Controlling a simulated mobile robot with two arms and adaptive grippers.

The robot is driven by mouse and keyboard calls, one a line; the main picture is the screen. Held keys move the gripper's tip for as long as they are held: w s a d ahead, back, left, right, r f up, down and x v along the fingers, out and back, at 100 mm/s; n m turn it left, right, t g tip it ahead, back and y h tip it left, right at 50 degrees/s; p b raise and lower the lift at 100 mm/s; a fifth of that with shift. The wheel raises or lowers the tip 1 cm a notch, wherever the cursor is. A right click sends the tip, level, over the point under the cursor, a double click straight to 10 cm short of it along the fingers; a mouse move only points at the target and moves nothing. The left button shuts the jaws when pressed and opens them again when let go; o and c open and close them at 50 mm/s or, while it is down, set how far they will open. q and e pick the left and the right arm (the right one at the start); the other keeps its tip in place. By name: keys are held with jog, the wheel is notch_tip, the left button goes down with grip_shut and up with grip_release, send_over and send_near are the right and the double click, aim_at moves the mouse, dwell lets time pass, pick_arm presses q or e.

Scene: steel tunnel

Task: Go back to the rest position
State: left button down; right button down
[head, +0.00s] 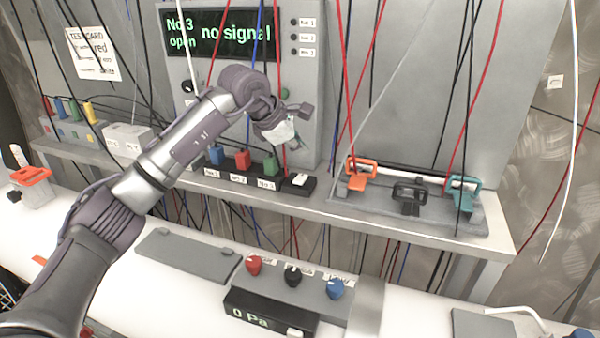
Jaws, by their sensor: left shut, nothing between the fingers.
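My left arm reaches in from the lower left, up and across the picture. My left gripper (291,138) is shut and empty, seen in front of the grey panel. It is above a row of blue, red and green blocks (243,160) on the shelf. I cannot tell whether it touches anything. My right gripper is not in the view.
A display (222,33) reads "no signal" and "No 3 open". Orange, black and teal clamps (410,196) stand on the shelf (345,215). Red, black and blue knobs (293,275) and a "0 Pa" gauge (270,314) are below. Many cables hang in front.

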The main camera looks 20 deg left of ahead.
pick_arm(q)
jog(key=shift+w+r, duration=0.1)
jog(key=shift+r, duration=0.25)
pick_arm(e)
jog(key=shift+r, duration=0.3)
